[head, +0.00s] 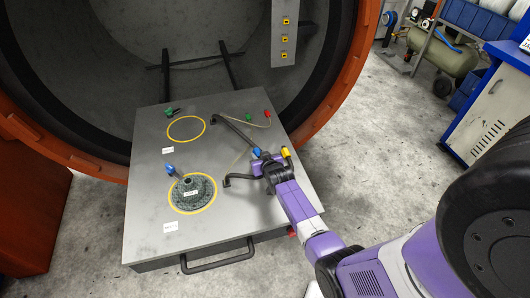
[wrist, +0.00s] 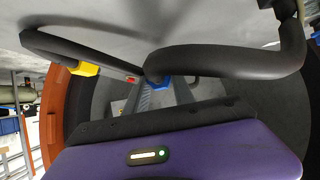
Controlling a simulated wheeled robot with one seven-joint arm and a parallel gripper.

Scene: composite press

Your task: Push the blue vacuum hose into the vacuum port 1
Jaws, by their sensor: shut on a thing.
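My gripper (head: 264,166) is low over the right side of the grey plate, shut on the dark blue-tipped vacuum hose (head: 240,177). The blue tip (head: 257,152) shows just beyond the jaws. In the wrist view the blue tip (wrist: 157,83) sits behind my purple gripper body (wrist: 170,150), and a thick black hose (wrist: 230,60) curves above it. The jaws hide the exact grip.
The grey plate (head: 140,225) has a handle (head: 217,262) in front. A speckled part (head: 193,193) sits in the near yellow ring, with a blue fitting (head: 170,170) beside it. Green, red and yellow fittings also lie there. The orange-rimmed chamber (head: 345,80) stands open behind.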

